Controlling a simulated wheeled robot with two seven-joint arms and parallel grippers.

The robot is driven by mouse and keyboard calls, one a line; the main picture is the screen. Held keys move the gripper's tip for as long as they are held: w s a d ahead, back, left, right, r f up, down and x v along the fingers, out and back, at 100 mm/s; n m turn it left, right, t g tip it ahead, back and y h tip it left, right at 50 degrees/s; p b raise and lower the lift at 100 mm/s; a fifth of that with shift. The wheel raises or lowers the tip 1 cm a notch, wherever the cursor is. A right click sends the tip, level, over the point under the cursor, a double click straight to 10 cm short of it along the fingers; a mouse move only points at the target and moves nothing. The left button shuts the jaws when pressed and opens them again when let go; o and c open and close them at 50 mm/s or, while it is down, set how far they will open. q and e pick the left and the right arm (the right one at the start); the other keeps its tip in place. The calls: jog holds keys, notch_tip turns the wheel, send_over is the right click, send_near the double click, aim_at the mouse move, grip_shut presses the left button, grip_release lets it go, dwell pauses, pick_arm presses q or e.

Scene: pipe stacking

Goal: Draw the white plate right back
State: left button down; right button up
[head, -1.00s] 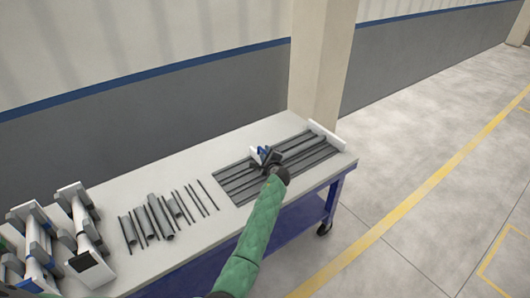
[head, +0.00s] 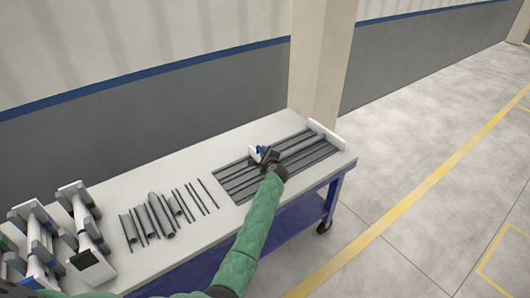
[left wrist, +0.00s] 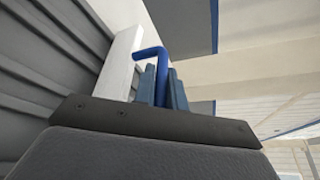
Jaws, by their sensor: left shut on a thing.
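The white plate (head: 254,153) stands by the left part of the grooved grey rack (head: 235,182) in the head view. In the left wrist view the white plate (left wrist: 122,65) runs beside dark grooves, with a bent blue handle (left wrist: 150,52) next to it. My left gripper (head: 269,157) is over the rack, just right of the plate. Its blue fingers (left wrist: 163,88) are shut on the blue handle. The hand hides part of the plate and handle in the head view. My right gripper is not in view.
A white end strip (head: 326,134) bounds the rack's far right. Several grey pipes (head: 160,215) lie on the grey table (head: 200,162) to the left. White and grey fixtures (head: 85,222) stand at the far left.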

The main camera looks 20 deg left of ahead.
pick_arm(q)
jog(key=s+a+p, duration=0.6)
jog(key=s+a, duration=0.6)
jog(key=s, duration=0.4)
jog(key=shift+a+f, duration=0.15)
jog(key=shift+a, duration=0.1)
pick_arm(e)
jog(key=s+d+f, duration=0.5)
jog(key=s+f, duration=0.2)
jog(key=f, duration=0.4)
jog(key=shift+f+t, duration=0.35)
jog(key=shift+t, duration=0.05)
pick_arm(q)
jog(key=shift+s, duration=0.1)
jog(key=c, duration=1.5)
grip_release()
jog(key=shift+s+a, duration=0.1)
jog(key=shift+a, duration=0.05)
jog(key=shift+o, duration=0.2)
jog(key=shift+s, duration=0.1)
